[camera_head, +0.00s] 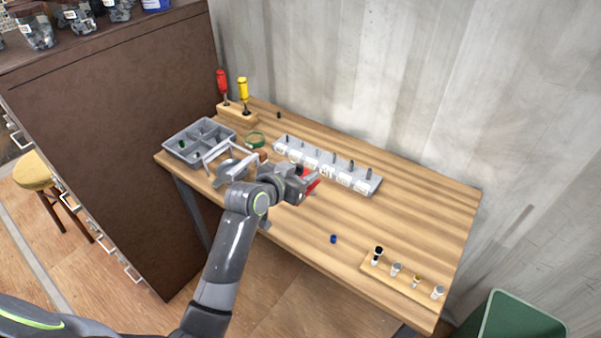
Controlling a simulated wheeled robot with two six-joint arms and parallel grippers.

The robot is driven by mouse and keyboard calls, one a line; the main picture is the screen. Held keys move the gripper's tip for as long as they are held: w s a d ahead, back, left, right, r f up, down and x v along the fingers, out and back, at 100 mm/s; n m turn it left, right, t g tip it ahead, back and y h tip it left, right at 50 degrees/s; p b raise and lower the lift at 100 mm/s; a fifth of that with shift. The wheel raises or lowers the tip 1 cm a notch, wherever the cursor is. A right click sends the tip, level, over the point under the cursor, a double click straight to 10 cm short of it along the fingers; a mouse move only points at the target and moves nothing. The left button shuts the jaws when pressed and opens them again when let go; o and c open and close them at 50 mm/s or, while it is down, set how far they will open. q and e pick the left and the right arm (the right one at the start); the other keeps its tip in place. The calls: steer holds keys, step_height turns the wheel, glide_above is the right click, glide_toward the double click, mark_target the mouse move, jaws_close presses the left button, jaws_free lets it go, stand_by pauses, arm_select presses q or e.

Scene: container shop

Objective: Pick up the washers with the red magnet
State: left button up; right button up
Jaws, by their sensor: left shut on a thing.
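My left gripper (303,182) is over the middle of the wooden table, in front of the grey socketed rack. It is shut on a red piece (313,185), which looks like the red magnet; the fingers and wrist hide most of it. I cannot make out any washers clearly. The grey divided tray (183,152) stands at the table's left end, with small dark and green bits in it. My right gripper is not in view.
The grey rack (375,187) holds several upright dark pieces. A wooden block (238,115) holds red and yellow screwdrivers. A green ring (256,139) lies near the tray. A blue piece (333,239) and a wooden strip (405,292) with small vials are at front right. A green bin (515,318) stands beyond.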

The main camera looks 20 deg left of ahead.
arm_select(q)
steer(key=w+d+b, duration=0.2)
steer(key=w+b, duration=0.1)
steer(key=w, duration=0.8)
steer(key=shift+w+d, duration=0.15)
steer(key=shift+d, duration=0.2)
steer(key=shift+f+b, duration=3.2)
steer(key=shift+f, duration=1.6)
steer(key=shift+f, duration=0.1)
steer(key=shift+f+b, duration=0.7)
steer(key=shift+f, duration=0.25)
steer(key=shift+r, duration=0.1)
